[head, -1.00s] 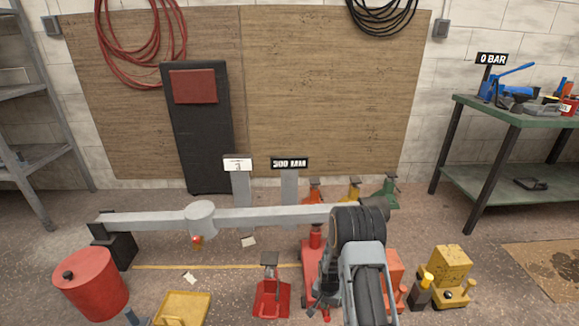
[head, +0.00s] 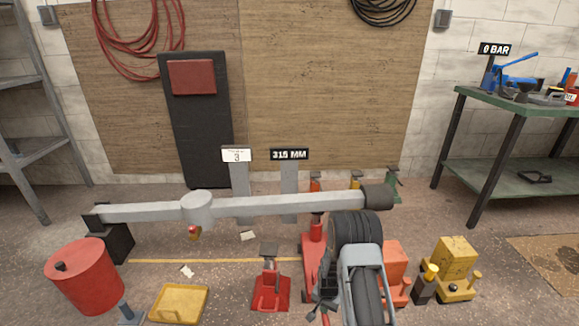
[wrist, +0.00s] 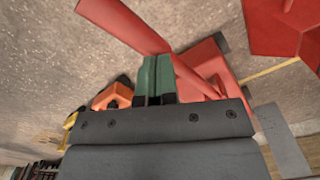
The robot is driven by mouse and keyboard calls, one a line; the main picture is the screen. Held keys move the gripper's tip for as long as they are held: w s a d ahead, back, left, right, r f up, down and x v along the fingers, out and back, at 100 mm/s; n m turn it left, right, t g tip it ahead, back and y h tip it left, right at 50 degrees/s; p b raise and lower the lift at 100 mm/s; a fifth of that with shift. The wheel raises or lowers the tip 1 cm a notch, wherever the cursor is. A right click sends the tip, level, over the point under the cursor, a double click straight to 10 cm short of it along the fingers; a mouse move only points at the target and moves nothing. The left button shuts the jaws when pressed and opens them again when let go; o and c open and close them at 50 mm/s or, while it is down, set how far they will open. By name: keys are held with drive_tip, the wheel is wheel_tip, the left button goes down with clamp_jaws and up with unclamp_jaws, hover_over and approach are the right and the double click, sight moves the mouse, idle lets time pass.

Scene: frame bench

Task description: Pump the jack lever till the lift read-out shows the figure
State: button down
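The lift read-out (head: 289,154) shows 315 MM. The white card (head: 236,155) beside it shows a 3; its small print is unreadable. The red jack (head: 313,255) stands under the right part of the grey beam (head: 270,206), partly hidden by my arm. Its red lever (wrist: 125,22) crosses the wrist view diagonally at my fingertips. My gripper (wrist: 157,62) has its green-padded fingers close together, with only a thin dark line between them. The tips overlap the lever in view; I cannot see the lever held between them. In the head view my gripper (head: 322,290) is low beside the jack.
A red jack stand (head: 270,285) and a yellow tray (head: 180,303) lie left of the jack. A red drum (head: 85,275) is at far left. Orange and yellow blocks (head: 455,265) stand to the right. A green bench (head: 520,112) carries a blue pump and a 0 BAR sign (head: 494,49).

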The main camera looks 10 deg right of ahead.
wheel_tip(320, 180, up, 9)
drive_tip(key=p, duration=0.6)
drive_tip(key=shift+f, duration=0.15)
drive_tip(key=shift+s, duration=0.1)
idle(0.4)
wheel_tip(320, 180, down, 9)
drive_tip(key=b, duration=0.6)
wheel_tip(320, 180, up, 9)
drive_tip(key=p, duration=0.6)
idle(0.7)
